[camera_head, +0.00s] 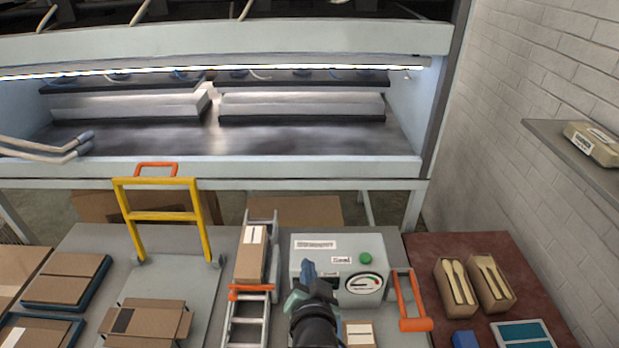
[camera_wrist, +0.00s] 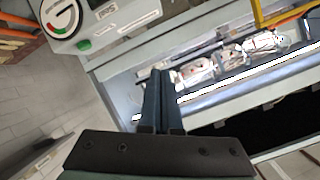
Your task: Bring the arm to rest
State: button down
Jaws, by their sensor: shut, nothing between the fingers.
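My gripper (camera_head: 308,272) is at the bottom middle of the head view, in front of the grey control box (camera_head: 312,252). In the wrist view my gripper (camera_wrist: 160,74) has its two dark fingers together, with nothing between them. The control box has a green button (camera_head: 366,258) and a round dial (camera_head: 363,284). The arm hides part of the box's front. In the wrist view the box (camera_wrist: 108,14) is at the upper left, apart from the fingers.
A large lit press (camera_head: 240,170) spans the back. A yellow-framed cart (camera_head: 160,215), a small ladder-like rack (camera_head: 248,315) and an orange handle (camera_head: 412,310) flank the box. Boxes of wooden spoons (camera_head: 456,285) lie on a red-brown surface (camera_head: 425,258) at right. A wall shelf (camera_head: 570,150) stands at far right.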

notch_tip(320, 180, up, 33)
jog(key=s+n+t, duration=0.1)
jog(key=n+t, duration=0.2)
jog(key=t, duration=0.4)
jog(key=s+r+n+t, duration=0.1)
jog(key=s+r+t, duration=0.2)
jog(key=s+r, duration=0.5)
jog(key=s+r+n+t, duration=0.1)
jog(key=s+r+t, duration=0.2)
jog(key=s+r, duration=0.4)
notch_tip(320, 180, up, 5)
jog(key=shift+s+d+r+n+t+h+b, duration=0.1)
jog(key=shift+s+d+n+t+h+b, duration=0.05)
jog(key=shift+s+n+t+h+b, duration=0.25)
jog(key=shift+w, duration=0.1)
